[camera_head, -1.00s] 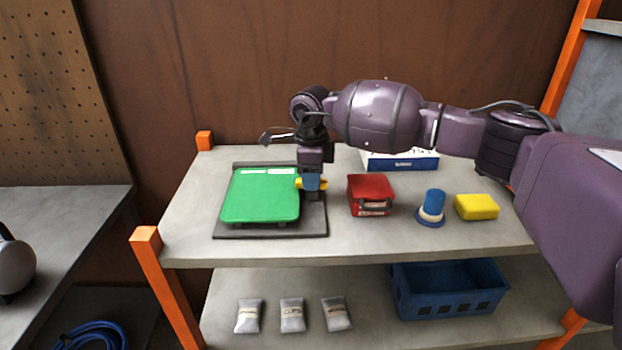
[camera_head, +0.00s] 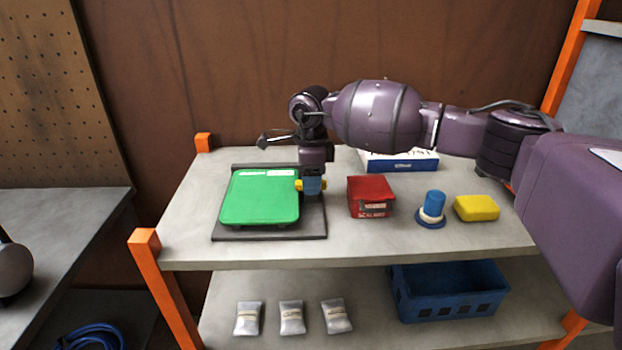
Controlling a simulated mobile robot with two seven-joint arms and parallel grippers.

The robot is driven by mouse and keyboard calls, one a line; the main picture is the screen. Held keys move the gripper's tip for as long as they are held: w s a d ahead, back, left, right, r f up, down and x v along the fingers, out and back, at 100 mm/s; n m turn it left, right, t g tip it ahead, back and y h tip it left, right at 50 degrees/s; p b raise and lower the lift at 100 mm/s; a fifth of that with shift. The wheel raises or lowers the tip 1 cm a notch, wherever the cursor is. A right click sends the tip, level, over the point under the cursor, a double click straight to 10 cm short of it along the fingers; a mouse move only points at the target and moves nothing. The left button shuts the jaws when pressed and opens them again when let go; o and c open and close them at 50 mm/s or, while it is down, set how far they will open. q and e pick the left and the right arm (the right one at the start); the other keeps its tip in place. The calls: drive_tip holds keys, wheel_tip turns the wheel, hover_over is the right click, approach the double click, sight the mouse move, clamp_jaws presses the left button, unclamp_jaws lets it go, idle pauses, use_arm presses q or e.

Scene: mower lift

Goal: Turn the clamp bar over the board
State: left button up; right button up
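The green board (camera_head: 260,200) lies flat on a dark base plate (camera_head: 270,234) at the left of the bench top. My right gripper (camera_head: 312,186) points down at the board's right edge. Yellow ends of what looks like the clamp bar (camera_head: 324,185) show on both sides of its blue tip. The front of the gripper hides the bar's middle, so I cannot tell whether the fingers are closed on it. The bar's yellow left end is at the board's edge. My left gripper is not in view.
To the right stand a red box (camera_head: 371,197), a blue-and-white round piece (camera_head: 431,207) and a yellow block (camera_head: 477,208). A blue-sided box (camera_head: 402,163) is behind them. The lower shelf holds small grey packets (camera_head: 292,318) and a blue crate (camera_head: 448,292).

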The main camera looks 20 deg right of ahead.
wheel_tip(320, 180, up, 11)
drive_tip(key=shift+f+p, duration=0.15)
drive_tip(key=shift+p, duration=0.15)
idle(0.5)
idle(0.4)
